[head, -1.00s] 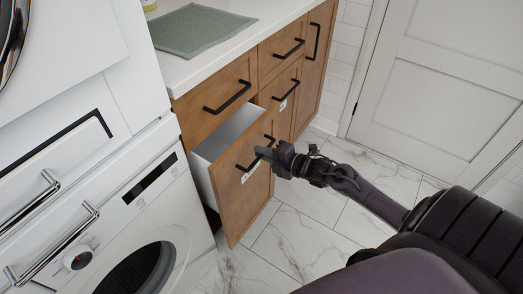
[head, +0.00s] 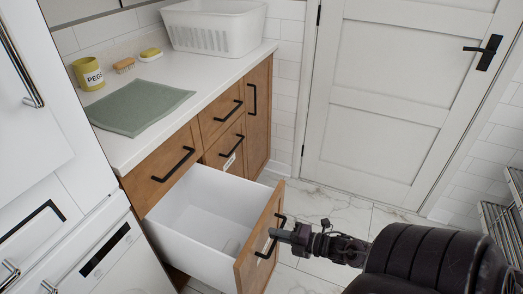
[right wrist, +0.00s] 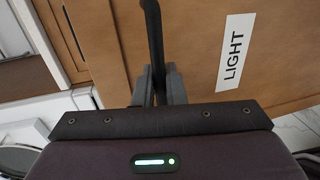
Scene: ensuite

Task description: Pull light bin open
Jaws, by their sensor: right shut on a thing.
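The light bin (head: 205,215) is a white-lined pull-out drawer with a wooden front. It stands well out from the cabinet in the head view, and its inside looks empty. Its black bar handle (head: 270,245) is on the wooden front. My right gripper (head: 281,236) is shut on this handle. In the right wrist view the fingers (right wrist: 159,88) sit on either side of the black handle (right wrist: 153,35). A white label reading LIGHT (right wrist: 235,53) is on the wooden front beside them. My left gripper is not in view.
A second bin front with a label (head: 230,158) is shut beside the open one. The white counter (head: 150,145) holds a green cloth (head: 142,110), a yellow PEGS pot (head: 89,75) and a white basket (head: 215,28). White appliances stand left; a white door (head: 385,90) is behind.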

